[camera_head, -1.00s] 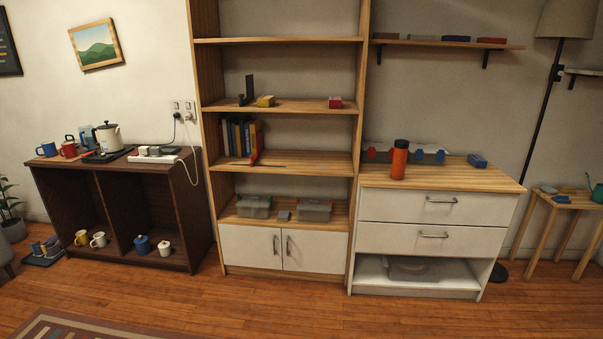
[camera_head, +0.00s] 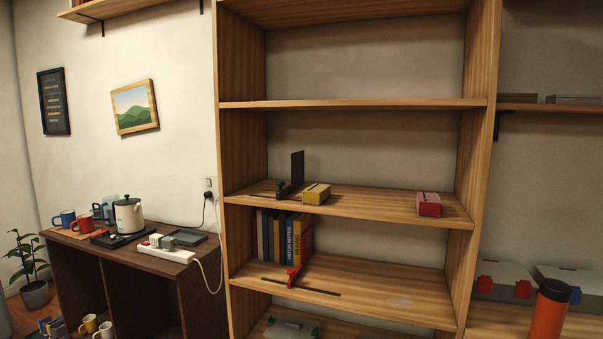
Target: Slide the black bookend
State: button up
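The black bookend (camera_head: 297,170) stands on the shelf board above the books, towards its left end. It has an upright dark plate and a low dark part at its foot. A yellow box (camera_head: 316,194) sits just to its right, and I cannot tell whether they touch. A red bookend (camera_head: 303,257) stands on the board below, at the right end of a row of books (camera_head: 279,235). A thin dark strip (camera_head: 314,289) runs along that board in front. My gripper is not in view.
A red box (camera_head: 428,204) sits at the right of the black bookend's shelf board (camera_head: 372,204), with clear board between it and the yellow box. Left is a dark cabinet with a kettle (camera_head: 128,214), mugs and a power strip (camera_head: 166,252). An orange bottle (camera_head: 548,312) stands lower right.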

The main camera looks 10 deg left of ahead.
aim_at(298, 158)
jog(key=i+l+u, duration=0.1)
jog(key=i+u, duration=0.15)
jog(key=i, duration=0.15)
jog(key=i+l+u, duration=0.15)
jog(key=i+u, duration=0.15)
jog(key=i+l+u, duration=0.25)
jog(key=i, duration=0.25)
